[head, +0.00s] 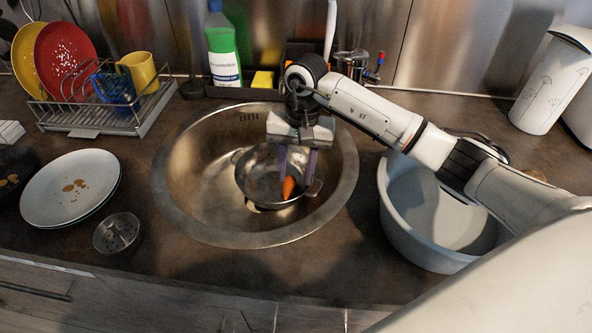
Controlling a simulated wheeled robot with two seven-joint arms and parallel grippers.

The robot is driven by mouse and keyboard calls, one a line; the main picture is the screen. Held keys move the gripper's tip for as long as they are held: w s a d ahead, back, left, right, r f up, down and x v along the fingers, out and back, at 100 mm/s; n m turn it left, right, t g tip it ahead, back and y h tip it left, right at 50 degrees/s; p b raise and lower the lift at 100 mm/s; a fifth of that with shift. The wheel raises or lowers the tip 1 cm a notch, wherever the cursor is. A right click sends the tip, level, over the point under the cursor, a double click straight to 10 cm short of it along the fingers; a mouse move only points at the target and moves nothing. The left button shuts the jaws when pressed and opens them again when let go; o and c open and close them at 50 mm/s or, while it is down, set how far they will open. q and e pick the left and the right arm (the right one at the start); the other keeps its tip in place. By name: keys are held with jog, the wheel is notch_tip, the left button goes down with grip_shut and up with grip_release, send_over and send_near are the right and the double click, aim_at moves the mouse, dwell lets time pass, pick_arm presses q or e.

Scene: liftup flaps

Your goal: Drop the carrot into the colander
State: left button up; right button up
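The orange carrot (288,187) is inside the metal colander (258,185), toward its right side. The colander sits in the round sink, and its handle shows at the right. My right gripper (297,173) points down over the right part of the colander. Its two fingers are spread apart, wider than the carrot. The carrot shows just below the left finger's tip; I cannot tell whether they touch. My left gripper is not in view.
The steel sink (180,195) surrounds the colander. A grey basin (420,225) stands right, beneath my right arm.

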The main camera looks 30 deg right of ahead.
notch_tip(320, 180, up, 13)
jog(key=d+b, duration=0.1)
jog(key=shift+s+f, duration=0.1)
jog(key=shift+f, duration=0.05)
dwell(0.5)
